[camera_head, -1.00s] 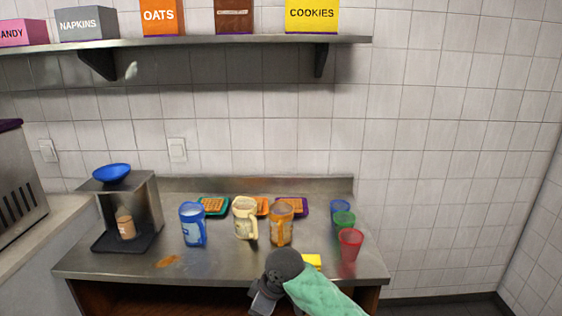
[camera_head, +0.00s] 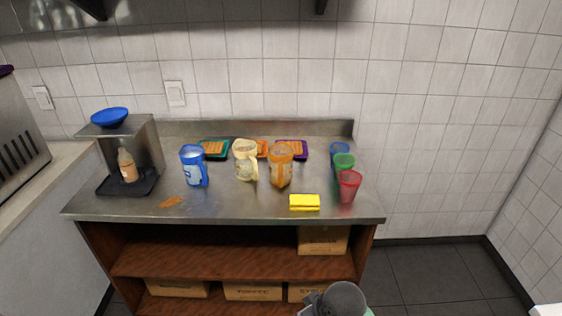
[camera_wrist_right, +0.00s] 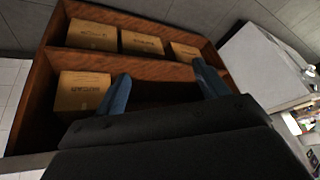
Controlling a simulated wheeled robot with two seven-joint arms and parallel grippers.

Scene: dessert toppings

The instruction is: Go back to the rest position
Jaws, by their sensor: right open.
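My right arm (camera_head: 340,300) shows at the bottom edge of the head view, low in front of the counter, with its fingers not clearly visible there. In the right wrist view my right gripper (camera_wrist_right: 160,92) is open, its two blue-grey fingers wide apart with nothing between them. Behind the fingers is the wooden shelf unit (camera_wrist_right: 140,68) under the counter. My left gripper is not in the head view.
The steel counter (camera_head: 240,205) holds a blue pitcher (camera_head: 194,167), a cream pitcher (camera_head: 245,162), an orange pitcher (camera_head: 281,166), a yellow sponge (camera_head: 304,202), a red cup (camera_head: 348,187) and a bottle (camera_head: 127,165) under a stand. Dark floor (camera_head: 430,275) lies clear at right.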

